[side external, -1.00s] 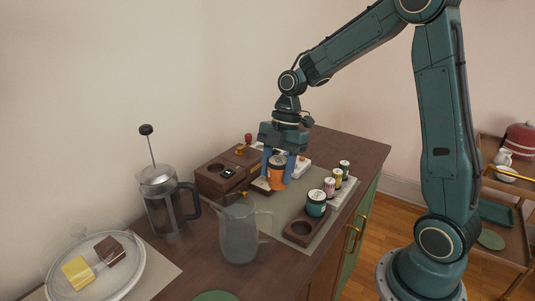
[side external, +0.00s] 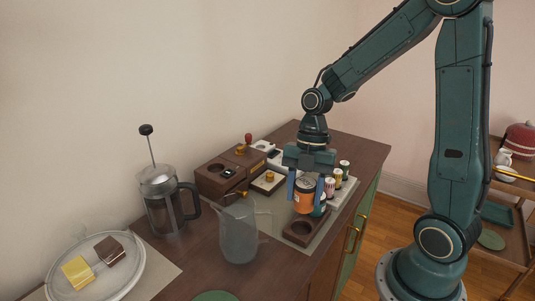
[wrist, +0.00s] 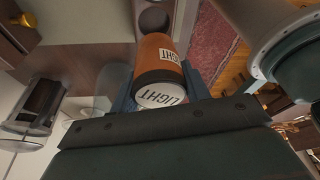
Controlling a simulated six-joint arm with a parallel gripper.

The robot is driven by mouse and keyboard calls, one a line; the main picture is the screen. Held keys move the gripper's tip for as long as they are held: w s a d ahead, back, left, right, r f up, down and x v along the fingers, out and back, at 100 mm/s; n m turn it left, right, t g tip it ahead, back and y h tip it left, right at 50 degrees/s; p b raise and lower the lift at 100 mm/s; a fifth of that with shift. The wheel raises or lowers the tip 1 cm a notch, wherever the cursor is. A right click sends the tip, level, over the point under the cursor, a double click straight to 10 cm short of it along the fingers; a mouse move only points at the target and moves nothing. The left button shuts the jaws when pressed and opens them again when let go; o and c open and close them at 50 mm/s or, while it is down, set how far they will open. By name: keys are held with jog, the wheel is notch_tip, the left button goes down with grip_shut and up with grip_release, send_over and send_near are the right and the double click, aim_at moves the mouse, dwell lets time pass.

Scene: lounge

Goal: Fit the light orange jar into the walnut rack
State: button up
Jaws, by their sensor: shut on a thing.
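The light orange jar (side external: 304,200) has a dark lid and is held upright between the blue fingers of my gripper (side external: 306,194), which is shut on it. The wrist view also shows the orange jar (wrist: 158,62), with a white "LIGHT" label on its lid end. The walnut rack (side external: 299,240) lies on the grey mat, with an empty round hole near its front end. The jar is above the rack's rear part, apart from the hole.
Several small jars (side external: 338,178) stand behind the rack. A glass pitcher (side external: 239,230) and a French press (side external: 165,200) stand to the left. A wooden box (side external: 215,177) and a small tray with a brass knob (side external: 268,180) are behind left.

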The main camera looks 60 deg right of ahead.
aim_at(303, 210)
jog(key=shift+f, duration=2.85)
jog(key=shift+f, duration=1.35)
jog(key=o, duration=1.2)
jog(key=shift+r, duration=0.1)
jog(key=shift+v, duration=3.65)
jog(key=shift+w, duration=0.1)
jog(key=shift+r, duration=0.1)
